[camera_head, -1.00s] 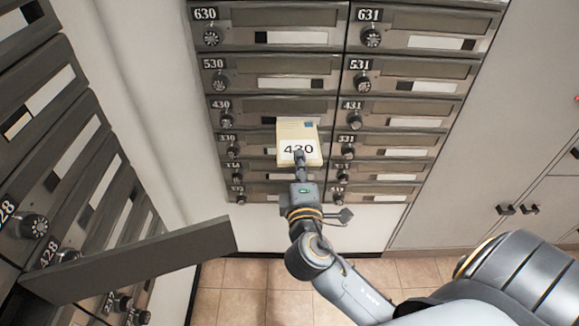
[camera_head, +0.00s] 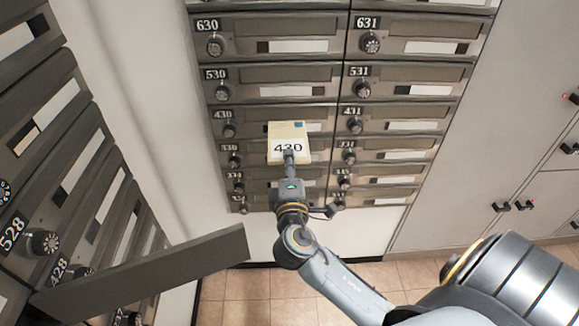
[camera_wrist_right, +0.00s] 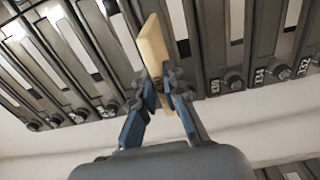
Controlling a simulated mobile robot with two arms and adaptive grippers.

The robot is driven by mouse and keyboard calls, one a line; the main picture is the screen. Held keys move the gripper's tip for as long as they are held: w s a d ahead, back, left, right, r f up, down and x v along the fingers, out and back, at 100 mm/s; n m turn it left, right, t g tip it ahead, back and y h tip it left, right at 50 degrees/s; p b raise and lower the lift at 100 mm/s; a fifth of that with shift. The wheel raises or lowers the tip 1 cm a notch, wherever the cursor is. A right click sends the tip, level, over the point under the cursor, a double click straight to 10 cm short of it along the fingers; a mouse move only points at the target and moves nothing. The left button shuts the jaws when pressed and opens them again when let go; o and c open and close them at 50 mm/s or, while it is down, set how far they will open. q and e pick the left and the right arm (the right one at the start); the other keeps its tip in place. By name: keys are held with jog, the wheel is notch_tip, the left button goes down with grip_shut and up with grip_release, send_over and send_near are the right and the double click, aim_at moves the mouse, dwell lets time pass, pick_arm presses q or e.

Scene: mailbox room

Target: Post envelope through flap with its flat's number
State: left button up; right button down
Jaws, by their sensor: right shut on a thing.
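A cream envelope (camera_head: 288,137) marked 430 is held upright in front of the mailboxes, its numbered face toward my head camera. My right gripper (camera_head: 289,157) is shut on its lower edge. In the right wrist view the envelope (camera_wrist_right: 153,45) shows edge-on between the two fingers (camera_wrist_right: 162,88). The mailbox labelled 430 (camera_head: 241,115) is in the left column of the facing bank, partly hidden behind the envelope. Whether the envelope touches the mailbox front cannot be told. My left gripper is not in view.
Mailboxes 530 (camera_head: 262,76) and 630 (camera_head: 268,25) are above, and 431 (camera_head: 400,112) is to the right. A dark panel (camera_head: 150,272) juts out from the left bank, left of my right arm. Grey cabinets (camera_head: 510,130) stand at the right. Tiled floor shows below.

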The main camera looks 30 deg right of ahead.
aim_at(286, 122)
jog(key=shift+x, duration=2.95)
jog(key=shift+d, duration=0.1)
jog(key=shift+x, duration=1.05)
jog(key=shift+b+x, duration=0.65)
jog(key=shift+x, duration=3.1)
jog(key=c, duration=1.3)
grip_release()
jog(key=shift+f, duration=0.1)
jog(key=shift+c, duration=0.2)
